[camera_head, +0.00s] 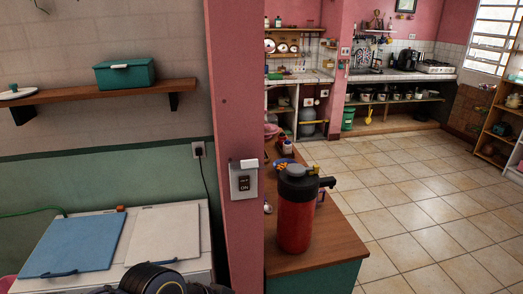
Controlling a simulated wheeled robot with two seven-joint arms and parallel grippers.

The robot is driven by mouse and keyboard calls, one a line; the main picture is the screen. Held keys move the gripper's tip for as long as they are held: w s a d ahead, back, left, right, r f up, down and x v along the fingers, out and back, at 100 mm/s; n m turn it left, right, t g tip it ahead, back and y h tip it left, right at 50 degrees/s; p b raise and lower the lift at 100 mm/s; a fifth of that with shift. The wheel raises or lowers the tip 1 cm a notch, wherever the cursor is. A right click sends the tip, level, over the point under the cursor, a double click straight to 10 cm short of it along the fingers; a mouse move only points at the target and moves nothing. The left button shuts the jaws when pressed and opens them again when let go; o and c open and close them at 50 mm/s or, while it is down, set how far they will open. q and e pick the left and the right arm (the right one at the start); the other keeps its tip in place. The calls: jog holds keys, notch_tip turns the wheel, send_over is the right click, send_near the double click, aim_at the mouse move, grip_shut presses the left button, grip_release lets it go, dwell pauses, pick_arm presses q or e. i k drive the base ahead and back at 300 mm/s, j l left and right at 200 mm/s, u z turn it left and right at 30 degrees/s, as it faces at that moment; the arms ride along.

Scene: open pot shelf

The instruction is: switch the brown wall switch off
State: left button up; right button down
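A wall switch (243,182) is on the pink pillar right of the picture's middle left. It has a pale grey plate, a small dark brown centre and a white piece jutting out at its top. The letters "ON" show below the dark centre. A second, smaller plate (345,51) is on the pink wall farther back; its details are too small to tell. Neither of my grippers' fingers shows. A black rounded part at the bottom edge looks like part of my arm, and nothing is seen touching the switch.
A red flask (295,215) with a dark lid stands on the wooden counter (335,250) right of the pillar. A wooden shelf (60,96) with a green box (125,74) hangs at left. A blue board (73,245) lies below it. Tiled floor (400,200) is open at right.

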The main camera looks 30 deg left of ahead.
aim_at(244, 181)
jog(key=j+u, duration=0.15)
jog(key=u, duration=0.35)
jog(key=j+u, duration=0.25)
jog(key=u, duration=0.2)
jog(key=k, duration=0.05)
